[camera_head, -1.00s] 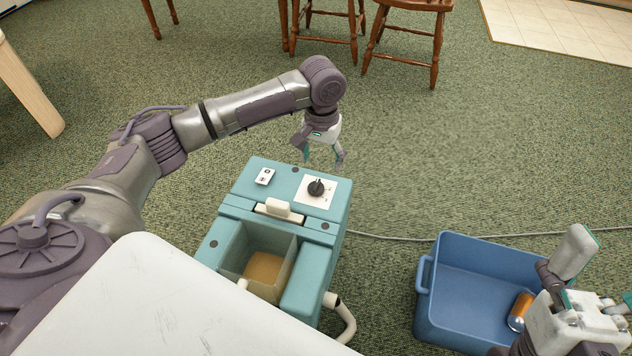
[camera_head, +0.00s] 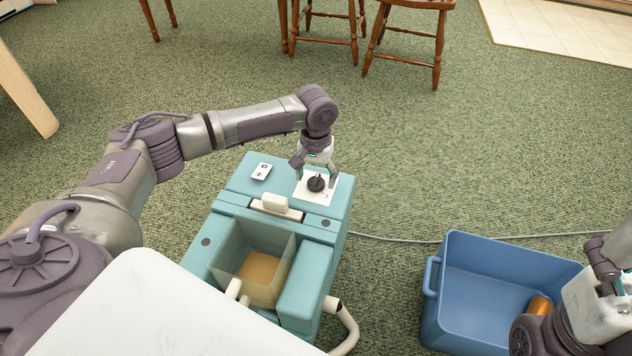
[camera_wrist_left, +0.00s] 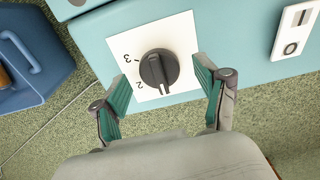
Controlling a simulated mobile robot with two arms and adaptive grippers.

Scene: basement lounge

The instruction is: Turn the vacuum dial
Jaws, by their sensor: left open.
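The vacuum (camera_head: 335,228) is a teal box with an open bin at its front. Its dial (camera_head: 317,183) is a black knob on a white plate on the top. In the left wrist view the dial (camera_wrist_left: 158,70) shows with the numbers 2 and 3 beside it. My left gripper (camera_head: 316,174) is open just above the dial. In the wrist view its two teal-padded fingers (camera_wrist_left: 162,92) are spread on either side of the dial's near edge, apart from the knob. My right gripper (camera_head: 612,270) is partly cut off at the right edge, and its fingers are not clear.
A white switch (camera_head: 262,171) sits on the vacuum left of the dial. A blue crate (camera_head: 437,318) with an orange can (camera_head: 540,305) stands on the right. A grey cord (camera_head: 400,239) crosses the carpet. Wooden stools (camera_head: 408,35) stand at the back.

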